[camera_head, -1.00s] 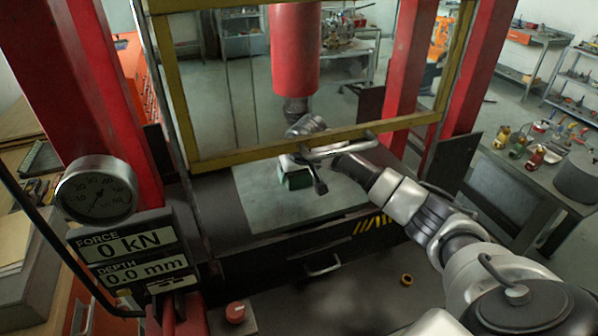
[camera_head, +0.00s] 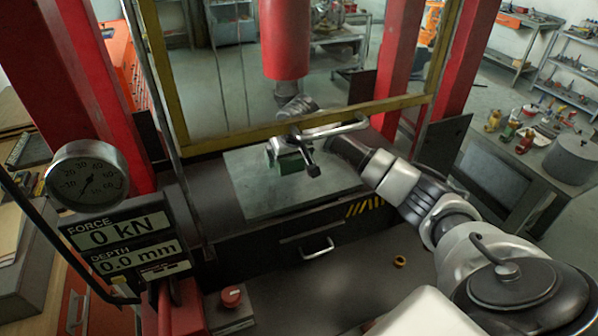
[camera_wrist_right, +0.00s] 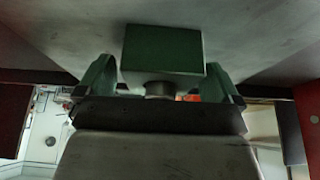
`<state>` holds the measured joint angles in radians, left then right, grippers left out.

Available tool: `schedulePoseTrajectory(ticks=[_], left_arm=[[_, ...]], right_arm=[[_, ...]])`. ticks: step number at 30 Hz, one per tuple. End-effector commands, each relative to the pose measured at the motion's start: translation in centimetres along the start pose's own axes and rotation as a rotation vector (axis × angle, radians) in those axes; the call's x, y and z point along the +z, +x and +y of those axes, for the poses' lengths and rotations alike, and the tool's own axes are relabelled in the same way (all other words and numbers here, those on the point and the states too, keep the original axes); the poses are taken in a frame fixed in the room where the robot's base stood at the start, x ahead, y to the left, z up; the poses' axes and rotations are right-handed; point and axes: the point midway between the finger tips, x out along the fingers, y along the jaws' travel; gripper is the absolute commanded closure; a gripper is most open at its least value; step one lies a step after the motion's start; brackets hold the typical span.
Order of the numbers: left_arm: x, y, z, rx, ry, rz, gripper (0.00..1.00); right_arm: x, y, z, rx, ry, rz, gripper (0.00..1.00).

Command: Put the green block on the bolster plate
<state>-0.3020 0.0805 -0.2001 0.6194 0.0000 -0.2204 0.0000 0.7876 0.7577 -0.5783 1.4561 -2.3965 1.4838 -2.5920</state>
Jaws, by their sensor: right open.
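The green block (camera_head: 290,163) sits on the light grey bolster plate (camera_head: 255,195) of the press, towards the back of the plate. It also shows in the right wrist view (camera_wrist_right: 162,49), against the grey plate surface. My right gripper (camera_head: 287,149) is at the block, its jaws partly hiding it in the head view. In the right wrist view the two greenish fingers (camera_wrist_right: 160,78) are apart, one on each side of the block, with gaps visible beside it. My left gripper is in neither view.
A red press ram (camera_head: 285,40) hangs above and behind the block. A yellow guard frame (camera_head: 240,137) with a grey handle (camera_head: 335,130) crosses close to my right gripper. Red columns (camera_head: 395,70) stand at the sides. The front of the plate is clear.

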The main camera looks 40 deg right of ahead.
Motion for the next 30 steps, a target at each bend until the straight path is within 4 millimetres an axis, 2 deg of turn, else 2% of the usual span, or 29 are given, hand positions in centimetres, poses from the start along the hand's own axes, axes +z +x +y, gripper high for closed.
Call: schedulePoseTrajectory(ticks=[2,18,24,30], left_arm=[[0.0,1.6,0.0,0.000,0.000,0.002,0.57],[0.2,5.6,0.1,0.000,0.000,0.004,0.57],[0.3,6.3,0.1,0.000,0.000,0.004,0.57],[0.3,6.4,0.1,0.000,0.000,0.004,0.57]], right_arm=[[0.2,-0.2,0.1,0.002,-0.002,0.005,0.04],[8.9,-4.1,0.1,0.003,-0.004,0.001,0.04],[10.7,-5.1,0.0,0.001,-0.002,0.001,0.04],[11.1,-5.5,0.0,0.001,0.000,0.000,0.04]])
